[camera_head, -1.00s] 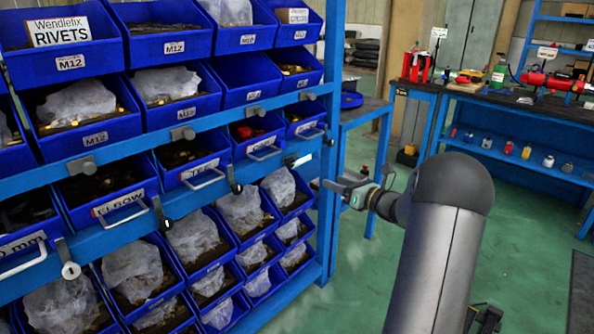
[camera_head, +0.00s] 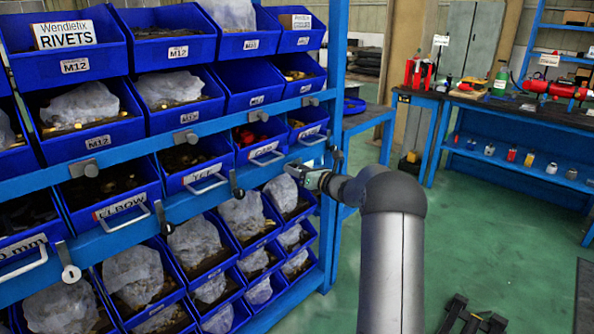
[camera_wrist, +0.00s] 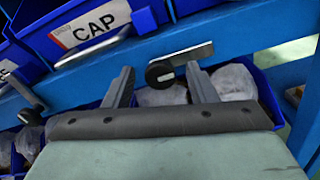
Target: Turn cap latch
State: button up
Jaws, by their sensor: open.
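The cap drawer (camera_wrist: 85,30), blue with a white CAP label and grey handle, is at the upper left in the wrist view. Below and right of it, on the blue rail, is a latch (camera_wrist: 159,73) with a round dark knob. Its grey lever (camera_wrist: 195,54) points right, tilted slightly upward. My gripper (camera_wrist: 160,68) is open and empty. Its fingertips appear on either side of the knob, the right one close to the lever; I cannot tell whether they touch. In the head view, my gripper (camera_head: 308,178) is at the rack's right end and hides the latch.
Other latches (camera_head: 235,182) along the same rail hang down. Drawer handles (camera_head: 208,184) stick out above the rail. Bins with bagged parts (camera_head: 242,218) sit below. Green floor (camera_head: 480,235) is open to the right, before a blue workbench (camera_head: 520,165).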

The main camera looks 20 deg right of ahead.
jog(key=shift+w+a, duration=0.1)
jog(key=shift+w, duration=0.2)
jog(key=c, duration=1)
